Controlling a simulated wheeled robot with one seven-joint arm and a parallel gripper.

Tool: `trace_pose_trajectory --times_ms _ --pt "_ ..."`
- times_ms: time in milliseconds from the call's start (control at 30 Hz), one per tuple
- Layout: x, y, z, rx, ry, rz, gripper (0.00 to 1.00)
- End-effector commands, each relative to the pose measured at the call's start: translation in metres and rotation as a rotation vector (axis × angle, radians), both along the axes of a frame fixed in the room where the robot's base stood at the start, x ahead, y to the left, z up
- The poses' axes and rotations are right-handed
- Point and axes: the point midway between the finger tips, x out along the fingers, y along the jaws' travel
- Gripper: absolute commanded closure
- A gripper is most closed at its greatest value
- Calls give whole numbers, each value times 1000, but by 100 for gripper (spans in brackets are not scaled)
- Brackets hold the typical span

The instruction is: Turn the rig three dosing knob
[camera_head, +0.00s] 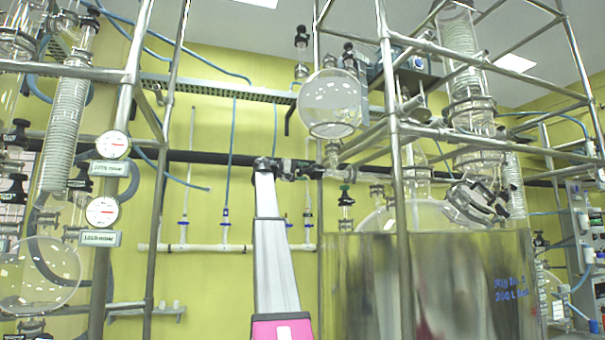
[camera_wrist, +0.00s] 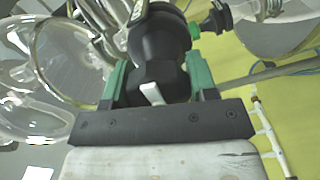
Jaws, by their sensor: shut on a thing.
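The dosing knob (camera_wrist: 158,72) is black and faceted, with a white mark on its near side, in the middle of the wrist view. My gripper (camera_wrist: 157,80) has its green fingers on both sides of the knob and is shut on it. In the head view my gripper (camera_head: 280,168) is at the top of my raised arm, at the left side of rig three, below a round glass flask (camera_head: 330,103). The knob is too small there to tell from the dark fittings around it. Rig three's large vessel (camera_head: 470,285) carries blue writing.
Steel frame poles (camera_head: 392,130) stand right of my arm, with glass columns behind. A second rig with two round gauges (camera_head: 112,145) stands at the left. A green-tipped fitting (camera_wrist: 195,30) sits close to my right finger in the wrist view. Yellow wall lies behind.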

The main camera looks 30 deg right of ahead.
Motion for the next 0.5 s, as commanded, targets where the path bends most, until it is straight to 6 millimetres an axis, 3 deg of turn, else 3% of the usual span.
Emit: trace_pose_trajectory --times_ms 500 --pt "-1 0 0 -113 -478 0 71"
